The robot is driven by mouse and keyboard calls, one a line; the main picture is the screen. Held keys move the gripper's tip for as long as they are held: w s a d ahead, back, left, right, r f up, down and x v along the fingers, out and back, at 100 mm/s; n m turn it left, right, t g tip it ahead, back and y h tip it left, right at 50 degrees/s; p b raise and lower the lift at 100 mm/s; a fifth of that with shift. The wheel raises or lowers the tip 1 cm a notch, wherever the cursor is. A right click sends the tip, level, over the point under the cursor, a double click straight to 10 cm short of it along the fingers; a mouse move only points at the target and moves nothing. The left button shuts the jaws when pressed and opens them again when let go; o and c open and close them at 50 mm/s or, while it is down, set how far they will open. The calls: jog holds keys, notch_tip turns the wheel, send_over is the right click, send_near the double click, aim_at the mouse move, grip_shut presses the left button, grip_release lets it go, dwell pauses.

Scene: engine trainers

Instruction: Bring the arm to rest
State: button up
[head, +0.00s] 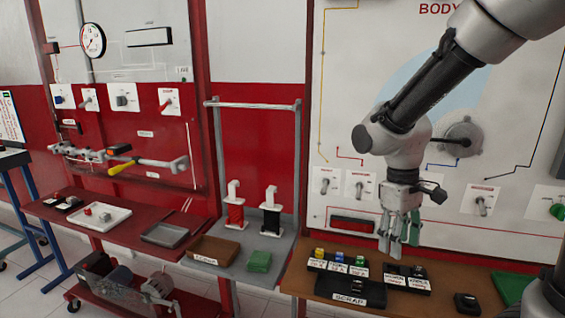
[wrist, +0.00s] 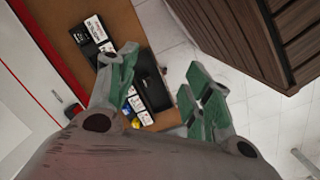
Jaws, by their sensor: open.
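My gripper (head: 399,232) hangs from my arm on the right side of the head view, in front of the white BODY panel (head: 400,60). It points down above the brown bench shelf (head: 400,298). In the wrist view my gripper (wrist: 165,95) has its green-padded fingers spread apart with nothing between them. Below it are black labelled holders (head: 405,278) with small coloured parts, also visible past the fingers. The arm is bent at the elbow and reaches down from the upper right.
A black SCRAP tray (head: 350,297) sits at the shelf's front edge. A red and a black spool (head: 270,222) stand on the middle grey shelf (head: 243,262). The red bench (head: 105,228) at left holds a white tray (head: 100,215). In the wrist view, a brown slatted box (wrist: 245,35) stands at upper right.

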jog(key=s+d+r+m+t+y, duration=0.1)
jog(key=s+d+r+m+t, duration=0.4)
jog(key=s+d+r, duration=0.5)
notch_tip(320, 180, up, 3)
jog(key=shift+s+d+f+m+t, duration=0.2)
jog(key=shift+s+m+t, duration=0.15)
jog(key=shift+m, duration=0.45)
